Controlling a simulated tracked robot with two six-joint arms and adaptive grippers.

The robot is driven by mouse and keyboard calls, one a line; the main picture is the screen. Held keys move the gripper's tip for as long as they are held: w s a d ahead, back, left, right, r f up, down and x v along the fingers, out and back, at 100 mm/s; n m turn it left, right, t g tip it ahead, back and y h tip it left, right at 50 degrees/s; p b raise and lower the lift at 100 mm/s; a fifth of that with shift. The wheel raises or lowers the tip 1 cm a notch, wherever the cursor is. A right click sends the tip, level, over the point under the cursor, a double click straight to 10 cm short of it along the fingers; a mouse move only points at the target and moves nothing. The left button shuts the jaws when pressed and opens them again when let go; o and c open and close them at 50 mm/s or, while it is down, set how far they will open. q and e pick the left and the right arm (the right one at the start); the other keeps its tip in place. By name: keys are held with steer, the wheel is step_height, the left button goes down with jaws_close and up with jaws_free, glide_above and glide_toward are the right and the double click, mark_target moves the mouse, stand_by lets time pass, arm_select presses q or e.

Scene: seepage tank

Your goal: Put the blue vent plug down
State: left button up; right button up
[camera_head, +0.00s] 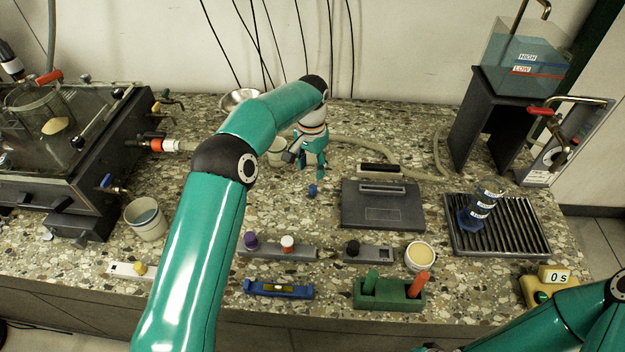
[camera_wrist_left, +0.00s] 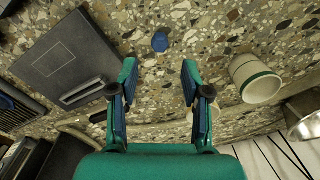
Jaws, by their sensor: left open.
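The blue vent plug (camera_head: 312,190) lies on the speckled stone bench top, to the left of the dark grey flat box. It also shows in the left wrist view (camera_wrist_left: 160,41), as a small blue piece just beyond the open fingertips. My left gripper (camera_head: 305,166) points down just behind the plug in the head view. In the left wrist view its two fingers (camera_wrist_left: 159,66) are spread apart with only bare stone between them. The plug is clear of both fingers there. My right arm shows at the lower right of the head view, but its gripper is out of view.
A dark grey box (camera_head: 383,212) stands to the right of the plug. A white cup (camera_wrist_left: 257,80) and a metal bowl (camera_head: 240,100) are near the gripper. Strips with knobs (camera_head: 275,248) lie in front. Bare stone surrounds the plug.

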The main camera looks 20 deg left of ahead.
arm_select(q)
steer(key=shift+r, duration=1.65)
steer(key=shift+s+f, duration=0.1)
